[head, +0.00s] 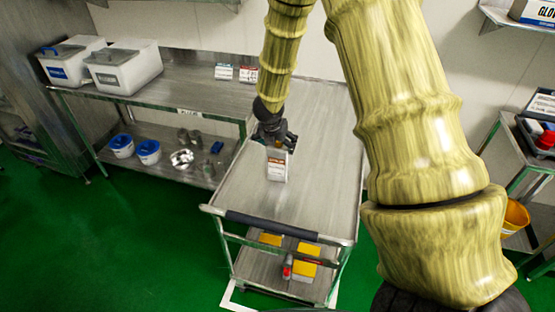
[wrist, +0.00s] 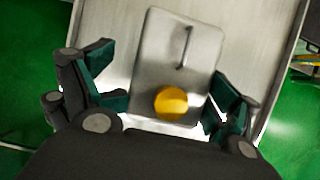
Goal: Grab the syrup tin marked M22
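A pale rectangular tin (head: 278,171) with a dark reddish band and small print stands upright on the steel trolley top (head: 315,180). The print is too small to read, so I cannot tell whether it says M22. My gripper (head: 274,137) is directly above this tin, pointing down. In the wrist view the tin's grey top (wrist: 178,50) shows a thin handle and a round yellow cap. My gripper (wrist: 166,92) is open, with a finger on either side of the tin in that view. I cannot tell whether the fingers touch it.
The trolley's lower shelf holds yellow-topped boxes (head: 305,270). The trolley top around the tin is clear.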

